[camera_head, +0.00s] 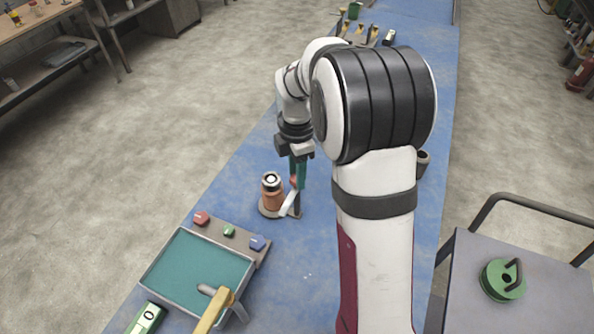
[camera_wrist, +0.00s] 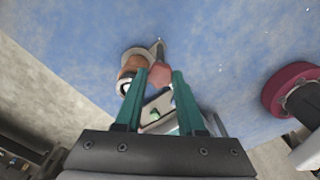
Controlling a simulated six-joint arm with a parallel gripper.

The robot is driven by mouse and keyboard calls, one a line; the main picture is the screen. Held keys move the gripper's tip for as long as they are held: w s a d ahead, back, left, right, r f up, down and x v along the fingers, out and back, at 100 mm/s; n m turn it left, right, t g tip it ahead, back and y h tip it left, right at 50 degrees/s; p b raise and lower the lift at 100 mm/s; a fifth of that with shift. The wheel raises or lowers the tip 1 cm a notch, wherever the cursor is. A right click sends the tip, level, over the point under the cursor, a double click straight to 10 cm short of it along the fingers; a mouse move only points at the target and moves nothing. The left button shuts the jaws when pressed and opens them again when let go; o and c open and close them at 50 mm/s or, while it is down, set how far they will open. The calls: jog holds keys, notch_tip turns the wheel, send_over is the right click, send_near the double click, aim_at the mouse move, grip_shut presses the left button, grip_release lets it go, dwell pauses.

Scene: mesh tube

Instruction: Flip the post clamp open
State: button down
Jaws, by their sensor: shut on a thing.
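The post clamp stands on the blue bench in the head view, with a copper-orange body (camera_head: 272,195) with a metal top on a round tan base (camera_head: 268,212). A white lever (camera_head: 289,204) slants beside it, near a dark upright post (camera_head: 297,205). My gripper (camera_head: 297,180) has teal fingers pointing down just right of the body. In the wrist view, the fingertips (camera_wrist: 161,78) are shut on a reddish knob (camera_wrist: 160,75), with the orange body (camera_wrist: 133,66) just left of them. The fingers hide part of the clamp, so its exact lever angle is unclear.
A teal-topped tray (camera_head: 195,275) and a strip with red (camera_head: 201,218), green and blue knobs lie nearer on the bench. A cart with a green disc (camera_head: 502,280) is at right. Bare bench lies around the clamp.

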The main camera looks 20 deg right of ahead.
jog(key=c, duration=0.5)
grip_release()
jog(key=shift+r, duration=0.1)
notch_tip(320, 180, up, 16)
